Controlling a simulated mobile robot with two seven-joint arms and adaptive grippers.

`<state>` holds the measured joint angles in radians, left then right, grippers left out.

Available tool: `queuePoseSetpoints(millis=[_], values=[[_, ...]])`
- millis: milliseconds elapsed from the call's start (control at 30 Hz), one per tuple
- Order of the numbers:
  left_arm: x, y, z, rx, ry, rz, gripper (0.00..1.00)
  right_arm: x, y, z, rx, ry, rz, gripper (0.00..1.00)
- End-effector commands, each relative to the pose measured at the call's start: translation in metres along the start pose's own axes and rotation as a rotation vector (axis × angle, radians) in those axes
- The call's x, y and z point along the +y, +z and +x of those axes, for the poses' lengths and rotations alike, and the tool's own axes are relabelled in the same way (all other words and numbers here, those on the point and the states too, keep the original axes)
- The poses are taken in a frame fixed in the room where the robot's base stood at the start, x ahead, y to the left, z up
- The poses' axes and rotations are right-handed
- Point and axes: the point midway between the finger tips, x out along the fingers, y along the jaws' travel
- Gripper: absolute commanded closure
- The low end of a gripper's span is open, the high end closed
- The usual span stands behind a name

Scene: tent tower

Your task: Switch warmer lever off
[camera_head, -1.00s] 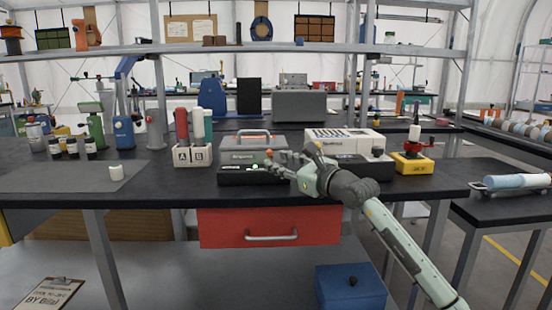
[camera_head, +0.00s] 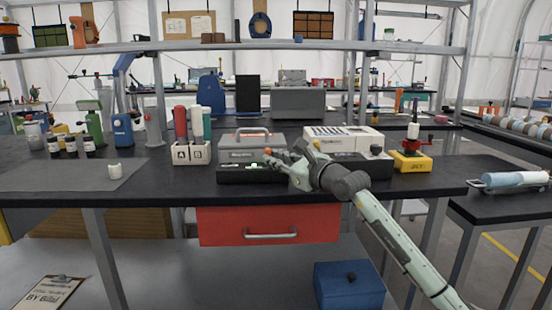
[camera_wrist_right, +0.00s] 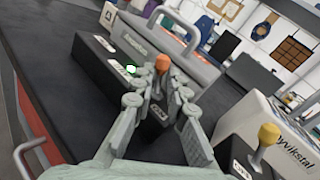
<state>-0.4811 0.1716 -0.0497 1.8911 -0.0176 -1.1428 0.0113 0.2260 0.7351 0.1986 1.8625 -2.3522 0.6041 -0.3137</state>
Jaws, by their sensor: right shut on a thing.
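The warmer (camera_head: 235,157) is a grey lidded box with a handle on a black base, near the middle of the bench. Its base carries a lit green lamp (camera_head: 254,165), also bright in the right wrist view (camera_wrist_right: 131,70). An orange-knobbed lever (camera_wrist_right: 162,63) stands at the base's right end. My right gripper (camera_head: 272,159) reaches in from the right. In the right wrist view its fingers (camera_wrist_right: 158,82) are shut on the lever just below the knob; the fingers hide most of the stem. My left gripper is not in view.
A white device (camera_head: 345,137) stands right of the warmer, with a yellow-knobbed lever (camera_wrist_right: 268,134) close to my right fingers. A white A/B holder (camera_head: 191,153) stands to the left. The bench front is mostly clear, above a red drawer (camera_head: 268,220).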

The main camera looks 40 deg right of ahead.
Motion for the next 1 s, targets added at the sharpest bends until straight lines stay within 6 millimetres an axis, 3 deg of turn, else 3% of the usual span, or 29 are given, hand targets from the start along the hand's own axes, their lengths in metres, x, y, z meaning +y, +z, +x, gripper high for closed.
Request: queuePoseSetpoints(millis=[100, 400, 433, 567, 1000], values=[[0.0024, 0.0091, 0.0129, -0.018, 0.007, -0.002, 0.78, 0.0013, 0.0033, 0.0012, 0.057, 0.017, -0.084, 1.0], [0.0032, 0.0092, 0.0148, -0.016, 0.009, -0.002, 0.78, 0.0026, 0.0012, 0.0015, 0.07, 0.02, -0.103, 1.0], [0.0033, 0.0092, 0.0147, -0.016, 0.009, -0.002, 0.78, 0.0026, 0.0011, 0.0015, 0.07, 0.02, -0.103, 0.82], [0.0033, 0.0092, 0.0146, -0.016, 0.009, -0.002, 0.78, 0.0026, 0.0011, 0.0015, 0.07, 0.02, -0.102, 0.66], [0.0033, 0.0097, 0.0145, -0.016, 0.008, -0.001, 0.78, 0.0024, 0.0007, 0.0015, 0.069, 0.019, -0.099, 0.65]])
